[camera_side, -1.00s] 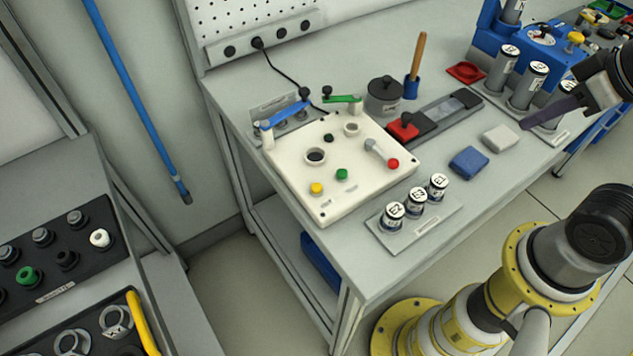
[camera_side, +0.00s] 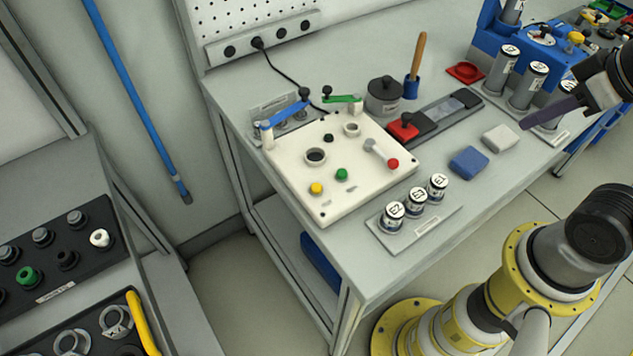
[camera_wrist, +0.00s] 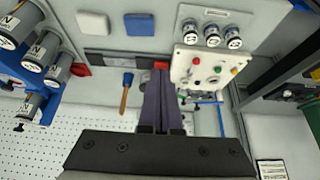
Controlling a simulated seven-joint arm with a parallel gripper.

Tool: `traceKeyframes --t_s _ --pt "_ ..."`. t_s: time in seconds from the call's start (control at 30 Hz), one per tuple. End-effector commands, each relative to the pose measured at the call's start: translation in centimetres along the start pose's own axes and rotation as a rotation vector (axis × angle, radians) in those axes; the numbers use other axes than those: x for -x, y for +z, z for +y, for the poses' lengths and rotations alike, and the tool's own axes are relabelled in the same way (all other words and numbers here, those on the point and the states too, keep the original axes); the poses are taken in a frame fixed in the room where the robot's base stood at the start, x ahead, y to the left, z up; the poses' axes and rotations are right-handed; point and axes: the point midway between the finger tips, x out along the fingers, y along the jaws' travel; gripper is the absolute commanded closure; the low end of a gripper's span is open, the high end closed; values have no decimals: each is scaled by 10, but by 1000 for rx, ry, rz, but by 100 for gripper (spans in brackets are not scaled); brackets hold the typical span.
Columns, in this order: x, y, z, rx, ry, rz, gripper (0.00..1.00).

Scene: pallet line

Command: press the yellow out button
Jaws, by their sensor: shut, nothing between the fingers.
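The yellow button (camera_side: 316,188) sits at the near left corner of the white control panel (camera_side: 350,200) on the bench. A green button (camera_side: 342,174) and a red button (camera_side: 393,163) are to its right. My gripper (camera_side: 525,124) is shut and empty at the right edge of the side view, above the right part of the bench and well apart from the panel. In the wrist view my gripper's dark fingers (camera_wrist: 160,72) are together, and the panel (camera_wrist: 205,52) lies to their right. The yellow button shows small there (camera_wrist: 235,71).
Blue (camera_side: 302,107) and green (camera_side: 342,98) levers stand at the panel's back. Several white-topped cylinders stand in front of the panel and at the bench's right. A blue block (camera_side: 469,162), a white block (camera_side: 500,138) and an upright wooden handle (camera_side: 418,55) are to the panel's right.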

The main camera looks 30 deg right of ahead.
Motion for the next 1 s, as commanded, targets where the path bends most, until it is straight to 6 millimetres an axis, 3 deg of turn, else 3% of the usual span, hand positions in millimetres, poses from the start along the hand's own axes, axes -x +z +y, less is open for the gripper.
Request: traceKeyframes --t_s 0.37,0.47,0.57,0.77,0.9,1.0 --pt "0 0 0 -6 0 2 100" --pt "0 -9 -1 -38 -5 39 100" --pt "4 -33 -5 -106 -28 132 100" --pt "-4 -110 -34 -271 -161 302 100" --pt "-24 -156 -73 -353 -278 346 100" --pt "-44 -177 -108 -393 -350 345 100"
